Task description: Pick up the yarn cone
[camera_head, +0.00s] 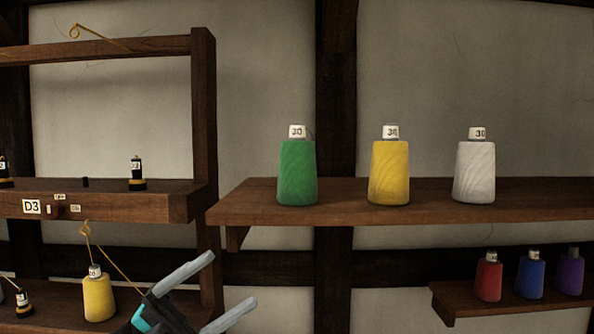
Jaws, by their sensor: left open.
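Three yarn cones stand upright on the wooden wall shelf (420,208): a green cone (297,175), a yellow cone (389,175) and a white cone (474,175). Each has a white top marked 30. Another yellow cone (98,297) stands on the lower left rack, with a thread rising from it. My left gripper (221,286) is at the bottom of the picture, below the shelf and right of that lower yellow cone. Its two grey fingers are spread with nothing visible between them. My right gripper is not in view.
Red (488,278), blue (531,277) and purple (570,274) cones stand on a lower right shelf (510,304). The wooden rack post (204,110) rises left of the main shelf. A small dark spool (137,173) stands on the rack. A wire loop (86,232) guides the thread.

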